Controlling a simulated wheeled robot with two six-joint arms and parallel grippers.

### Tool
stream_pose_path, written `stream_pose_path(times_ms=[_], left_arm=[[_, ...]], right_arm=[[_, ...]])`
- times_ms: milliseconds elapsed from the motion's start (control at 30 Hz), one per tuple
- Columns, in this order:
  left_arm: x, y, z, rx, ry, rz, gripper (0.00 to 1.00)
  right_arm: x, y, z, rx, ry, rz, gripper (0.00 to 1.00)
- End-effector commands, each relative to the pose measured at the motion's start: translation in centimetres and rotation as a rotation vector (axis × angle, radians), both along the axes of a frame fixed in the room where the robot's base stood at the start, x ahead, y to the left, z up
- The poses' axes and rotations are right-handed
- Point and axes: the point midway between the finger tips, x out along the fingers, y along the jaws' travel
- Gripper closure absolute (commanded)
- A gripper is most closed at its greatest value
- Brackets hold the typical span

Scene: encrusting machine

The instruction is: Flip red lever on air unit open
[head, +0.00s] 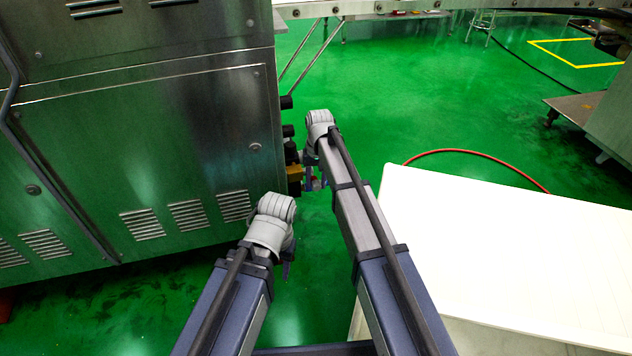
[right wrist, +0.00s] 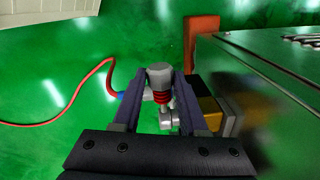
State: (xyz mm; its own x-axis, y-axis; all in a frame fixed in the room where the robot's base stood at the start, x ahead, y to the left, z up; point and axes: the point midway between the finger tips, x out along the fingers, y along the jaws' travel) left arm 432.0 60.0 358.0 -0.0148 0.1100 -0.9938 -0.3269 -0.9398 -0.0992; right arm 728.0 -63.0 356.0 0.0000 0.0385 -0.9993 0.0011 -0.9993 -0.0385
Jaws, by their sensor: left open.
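The air unit (head: 294,172) is mounted on the right side of the steel machine, with black and yellow parts; my right arm partly hides it. In the right wrist view, a grey-capped fitting with a red ribbed part (right wrist: 161,98) stands between the fingers of my right gripper (right wrist: 154,80). These fingers are apart, with a gap visible on both sides of the fitting. I cannot tell whether the red part is the lever. In the head view my right gripper (head: 314,180) is beside the air unit. My left gripper (head: 287,268) is open and empty, lower and nearer.
The steel machine (head: 150,150) fills the left. A white-topped table (head: 500,260) stands at the right. A red hose (right wrist: 85,85) runs to the fitting through a blue connector. A yellow block (right wrist: 210,113) lies right of the fingers.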

Motion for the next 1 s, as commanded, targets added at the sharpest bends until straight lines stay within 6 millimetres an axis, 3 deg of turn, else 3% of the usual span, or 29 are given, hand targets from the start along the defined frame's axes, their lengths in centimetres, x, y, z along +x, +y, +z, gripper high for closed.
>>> stream_pose_path(times_ms=[33, 333, 1000], left_arm=[[0.00, 0.00, 0.00, 0.000, 0.000, 0.000, 0.50], [0.00, 0.00, 0.00, 0.000, 0.000, 0.000, 0.50], [0.00, 0.00, -0.01, 0.000, 0.000, 0.000, 0.50]], right_arm=[[0.00, 0.00, 0.00, 0.000, 0.000, 0.000, 0.67], [0.00, 0.00, 0.00, 0.000, 0.000, 0.000, 1.00], [0.00, 0.01, -0.01, 0.000, 0.000, 0.000, 1.00]])
